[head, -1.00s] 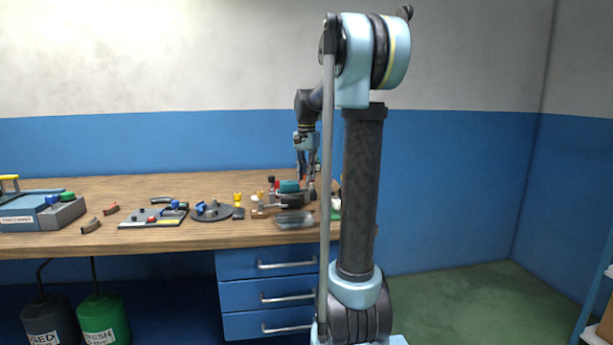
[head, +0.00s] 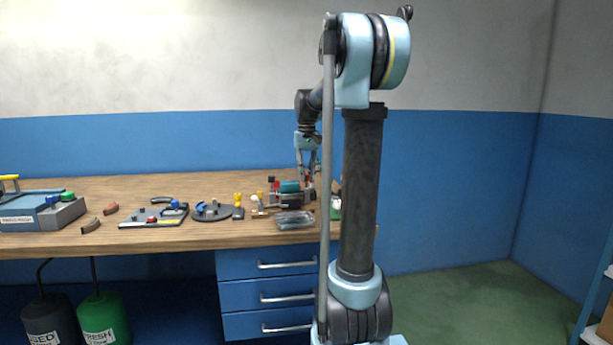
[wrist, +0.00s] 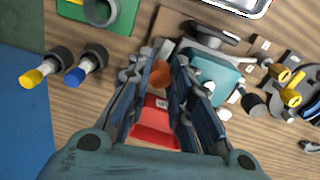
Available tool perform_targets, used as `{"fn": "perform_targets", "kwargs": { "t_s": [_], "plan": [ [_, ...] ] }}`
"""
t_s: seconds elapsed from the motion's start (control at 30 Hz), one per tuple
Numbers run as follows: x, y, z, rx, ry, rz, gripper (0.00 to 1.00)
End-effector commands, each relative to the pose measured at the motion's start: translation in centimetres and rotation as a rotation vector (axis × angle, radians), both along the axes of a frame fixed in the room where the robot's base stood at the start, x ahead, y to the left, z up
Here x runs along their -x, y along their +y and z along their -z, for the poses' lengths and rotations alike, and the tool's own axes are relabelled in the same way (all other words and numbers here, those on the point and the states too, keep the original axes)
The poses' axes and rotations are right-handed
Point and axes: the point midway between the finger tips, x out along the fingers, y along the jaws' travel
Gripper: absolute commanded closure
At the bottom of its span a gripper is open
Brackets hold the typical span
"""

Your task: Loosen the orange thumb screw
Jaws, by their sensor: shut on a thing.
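The orange thumb screw (wrist: 160,74) shows between my fingers in the wrist view, beside a teal-bodied device (wrist: 214,82). My gripper (wrist: 163,62) points down at the device and is shut on the screw, with one finger on either side of it. In the head view my gripper (head: 308,178) is at the right end of the device (head: 289,187), near the table's right side. The fingers hide part of the screw and its seat. A red block (wrist: 158,122) with a small label shows between the fingers in the wrist view.
Yellow-tipped and blue-tipped tools (wrist: 75,75) and a green plate (wrist: 108,15) lie left in the wrist view. Yellow-knobbed parts (wrist: 290,97) lie right. The bench (head: 125,185) has free room at the back left.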

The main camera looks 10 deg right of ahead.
Motion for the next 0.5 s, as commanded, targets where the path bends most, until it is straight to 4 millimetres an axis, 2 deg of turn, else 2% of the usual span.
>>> {"fn": "perform_targets", "kwargs": {
  "t_s": [0.2,0.5],
  "plan": [
    [-0.38,-0.01,-0.16,0.000,-0.007,-0.104,1.00],
    [-0.38,-0.01,-0.16,0.000,-0.007,-0.162,1.00]
  ]
}}
